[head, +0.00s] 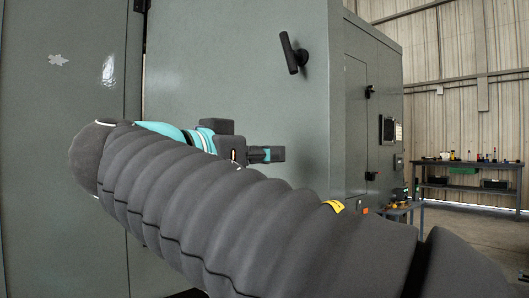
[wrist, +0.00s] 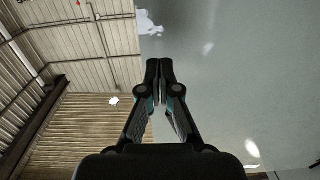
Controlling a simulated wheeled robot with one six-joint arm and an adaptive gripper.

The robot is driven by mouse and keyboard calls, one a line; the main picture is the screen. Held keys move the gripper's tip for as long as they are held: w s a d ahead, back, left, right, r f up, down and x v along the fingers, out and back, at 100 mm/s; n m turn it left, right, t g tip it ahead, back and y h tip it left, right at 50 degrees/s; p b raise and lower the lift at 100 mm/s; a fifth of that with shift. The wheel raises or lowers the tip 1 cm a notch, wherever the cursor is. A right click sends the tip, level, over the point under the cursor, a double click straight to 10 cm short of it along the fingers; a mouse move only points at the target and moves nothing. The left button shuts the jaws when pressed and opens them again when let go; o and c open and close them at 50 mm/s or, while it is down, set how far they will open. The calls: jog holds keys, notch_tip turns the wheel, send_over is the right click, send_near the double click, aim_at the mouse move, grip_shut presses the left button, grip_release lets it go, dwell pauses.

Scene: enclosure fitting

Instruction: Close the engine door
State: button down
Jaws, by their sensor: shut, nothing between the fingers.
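The grey-green engine enclosure fills much of the head view. A wide door panel (head: 235,75) with a black handle (head: 292,52) stands in the middle. A dark vertical gap separates it from another grey panel (head: 60,130) at the left; I cannot tell how far either one stands open. My gripper (head: 277,154) is in front of the wide panel, below and left of the handle; contact is not clear. In the wrist view, my gripper (wrist: 165,68) is shut and empty, its fingertips overlapping the edge of a grey panel (wrist: 235,80).
The enclosure's side (head: 355,130) has a narrower door with black latches and a small screen (head: 387,129). A workbench (head: 465,168) with tools stands at the back right. Open floor (head: 470,222) lies before it. My arm hides the lower panels.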

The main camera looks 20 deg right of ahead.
aim_at(313, 152)
jog(key=p+x, duration=0.1)
jog(key=x, duration=0.7)
jog(key=shift+w+d, duration=0.2)
jog(key=shift+d, duration=0.15)
